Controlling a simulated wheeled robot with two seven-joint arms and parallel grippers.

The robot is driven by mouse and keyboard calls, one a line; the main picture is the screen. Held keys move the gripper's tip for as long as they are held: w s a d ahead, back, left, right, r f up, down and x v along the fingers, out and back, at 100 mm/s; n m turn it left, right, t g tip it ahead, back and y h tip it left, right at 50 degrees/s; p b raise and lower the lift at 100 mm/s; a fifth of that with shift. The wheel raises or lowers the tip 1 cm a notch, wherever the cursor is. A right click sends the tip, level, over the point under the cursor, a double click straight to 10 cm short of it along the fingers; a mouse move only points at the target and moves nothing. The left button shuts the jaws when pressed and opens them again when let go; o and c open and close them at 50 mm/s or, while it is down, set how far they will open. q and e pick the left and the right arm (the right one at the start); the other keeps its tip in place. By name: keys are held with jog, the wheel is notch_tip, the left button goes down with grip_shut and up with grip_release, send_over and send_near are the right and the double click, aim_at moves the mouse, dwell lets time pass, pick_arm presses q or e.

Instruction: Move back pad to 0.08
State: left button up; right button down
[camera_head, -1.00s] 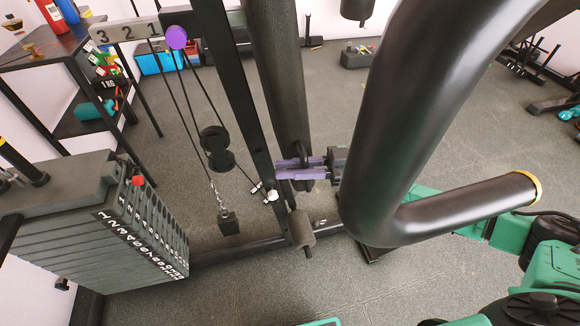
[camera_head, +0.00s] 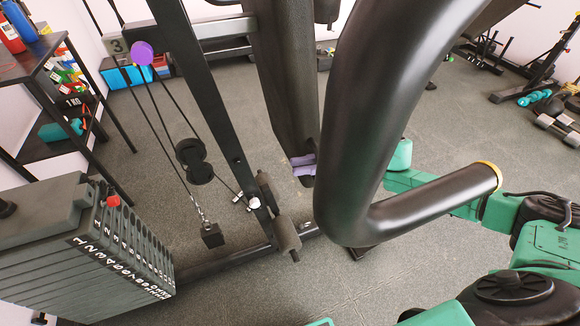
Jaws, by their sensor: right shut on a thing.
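The back pad (camera_head: 283,85) is a long dark cushion right of the slanted black post (camera_head: 205,90). My right gripper (camera_head: 302,164), with purple fingers, is shut on the back pad at its lower end. The thick black curved tube hides the rest of this gripper and part of my green right arm. The pad's numbered bar (camera_head: 117,47) passes through the post; the 3 shows beside the purple knob (camera_head: 142,52), and bare bar shows between post and pad. My left gripper is not in view.
The large black tube (camera_head: 385,110) with its bent handle (camera_head: 440,208) stands close in front of my right arm. A weight stack (camera_head: 90,250) is at lower left, a shelf (camera_head: 35,70) at upper left. Pulley cables hang left of the post.

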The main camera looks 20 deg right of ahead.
jog(key=shift+w+d, duration=0.1)
jog(key=shift+d, duration=0.05)
jog(key=c, duration=1.1)
grip_release()
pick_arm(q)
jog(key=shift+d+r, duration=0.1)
pick_arm(e)
jog(key=shift+d, duration=0.2)
jog(key=shift+a, duration=0.1)
pick_arm(q)
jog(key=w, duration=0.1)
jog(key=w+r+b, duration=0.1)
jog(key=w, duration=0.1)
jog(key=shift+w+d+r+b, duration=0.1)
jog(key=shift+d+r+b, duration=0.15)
jog(key=shift+b, duration=0.1)
pick_arm(e)
jog(key=d, duration=0.5)
jog(key=s+d, duration=0.1)
jog(key=d, duration=0.3)
jog(key=s+d, duration=0.1)
jog(key=d, duration=0.4)
jog(key=shift+d, duration=0.35)
